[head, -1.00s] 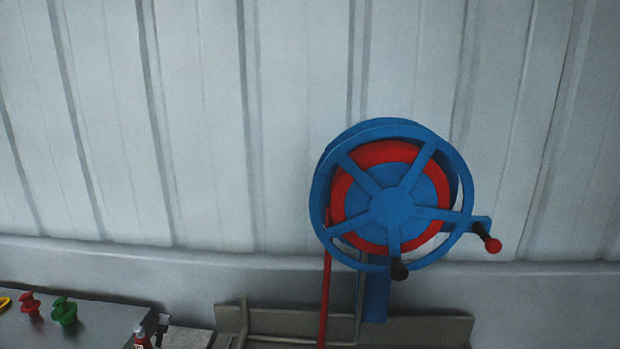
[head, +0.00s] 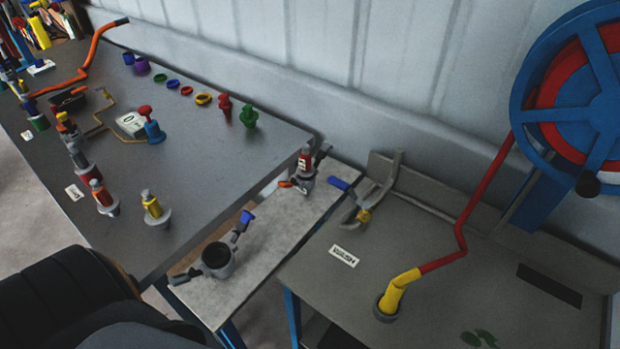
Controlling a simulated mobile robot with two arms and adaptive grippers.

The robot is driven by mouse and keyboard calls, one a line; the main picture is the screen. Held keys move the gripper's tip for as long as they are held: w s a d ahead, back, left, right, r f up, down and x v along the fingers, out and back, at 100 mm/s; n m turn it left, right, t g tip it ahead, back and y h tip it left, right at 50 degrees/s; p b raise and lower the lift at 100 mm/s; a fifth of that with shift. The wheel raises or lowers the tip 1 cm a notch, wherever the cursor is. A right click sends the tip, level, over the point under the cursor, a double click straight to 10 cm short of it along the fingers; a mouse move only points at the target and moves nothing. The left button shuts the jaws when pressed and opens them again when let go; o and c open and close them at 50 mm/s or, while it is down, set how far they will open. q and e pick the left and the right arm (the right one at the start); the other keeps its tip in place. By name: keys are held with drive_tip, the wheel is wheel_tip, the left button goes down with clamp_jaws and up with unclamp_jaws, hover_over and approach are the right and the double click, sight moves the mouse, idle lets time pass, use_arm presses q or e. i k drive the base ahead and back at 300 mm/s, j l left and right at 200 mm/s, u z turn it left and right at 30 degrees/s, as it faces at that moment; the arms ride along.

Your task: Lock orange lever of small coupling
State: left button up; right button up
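A small grey coupling with a red-labelled body (head: 304,160) stands upright on the narrow light bench between the two dark tables. An orange lever (head: 286,184) sticks out low on its left side. A blue-tipped lever (head: 339,184) shows at its right. I cannot tell whether the orange lever is locked. A wider coupling with a black opening (head: 217,256) stands nearer on the same bench, with a blue-tipped lever (head: 246,218) and dark arms. Neither of my grippers is in view.
The left dark table (head: 215,180) holds several coloured fittings, rings and an orange pipe (head: 86,62). The right table (head: 440,290) carries a red hose (head: 462,240) with a yellow end (head: 396,290) and a sign (head: 343,256). A blue reel (head: 600,90) stands behind.

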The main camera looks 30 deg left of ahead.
sight(284, 183)
drive_tip(key=j+u, duration=0.3)
drive_tip(key=u, duration=0.15)
drive_tip(key=j+u, duration=0.4)
drive_tip(key=l, duration=0.1)
